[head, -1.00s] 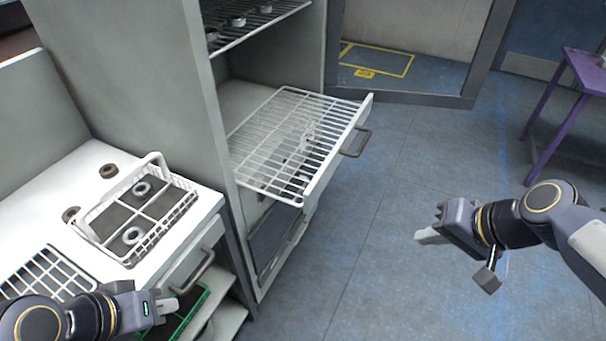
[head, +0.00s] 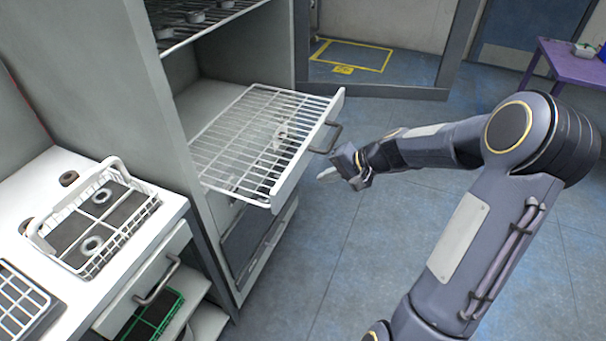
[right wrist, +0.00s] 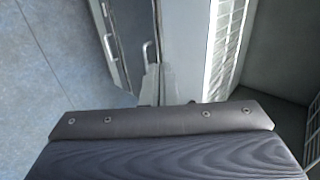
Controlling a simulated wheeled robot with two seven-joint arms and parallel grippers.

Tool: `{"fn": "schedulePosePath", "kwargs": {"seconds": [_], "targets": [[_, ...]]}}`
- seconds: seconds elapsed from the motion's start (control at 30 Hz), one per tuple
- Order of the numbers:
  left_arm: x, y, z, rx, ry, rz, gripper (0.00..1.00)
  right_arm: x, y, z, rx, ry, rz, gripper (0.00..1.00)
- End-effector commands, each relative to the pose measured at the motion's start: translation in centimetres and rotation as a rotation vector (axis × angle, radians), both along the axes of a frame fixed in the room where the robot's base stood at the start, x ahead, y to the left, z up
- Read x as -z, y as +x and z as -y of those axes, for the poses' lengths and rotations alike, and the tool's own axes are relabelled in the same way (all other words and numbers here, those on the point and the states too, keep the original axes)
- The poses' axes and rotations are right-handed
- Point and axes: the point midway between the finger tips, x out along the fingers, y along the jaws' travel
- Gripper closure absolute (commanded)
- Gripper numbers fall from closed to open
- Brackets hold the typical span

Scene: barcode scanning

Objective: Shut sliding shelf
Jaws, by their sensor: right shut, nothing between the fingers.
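The sliding shelf (head: 257,140) is a white wire rack pulled out of the tall grey cabinet (head: 120,75). Its white front panel (head: 308,152) carries a grey handle (head: 327,138). My right gripper (head: 327,174) is shut and empty, just in front of and slightly below the shelf's front panel, near the handle; I cannot tell whether it touches. In the right wrist view, white wire racking (right wrist: 226,45) shows at the upper right, and the gripper's own body fills the bottom. My left gripper is out of view.
An upper wire shelf (head: 205,28) holds several round parts. At left, a white counter (head: 75,190) bears a white wire basket (head: 110,262) with ring parts. A drawer handle (head: 160,280) sticks out below. Open blue floor (head: 390,230) lies right of the cabinet; a purple table (head: 575,65) stands far right.

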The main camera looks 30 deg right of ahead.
Motion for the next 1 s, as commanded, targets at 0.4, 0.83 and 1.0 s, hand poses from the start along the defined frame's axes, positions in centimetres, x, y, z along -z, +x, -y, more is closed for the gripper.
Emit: {"fn": "schedulePosePath", "kwargs": {"seconds": [0.4, 0.83, 1.0], "targets": [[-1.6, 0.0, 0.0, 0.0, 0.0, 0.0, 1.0, 2.0, 4.4, -3.8, -0.001, -0.001, 0.001, 1.0], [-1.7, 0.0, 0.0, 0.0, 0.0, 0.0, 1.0, 2.1, 4.8, -4.1, 0.0, -0.001, 0.001, 1.0], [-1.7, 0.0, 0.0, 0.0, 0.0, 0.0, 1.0, 2.1, 5.3, -4.6, -0.002, -0.001, 0.001, 1.0]]}}
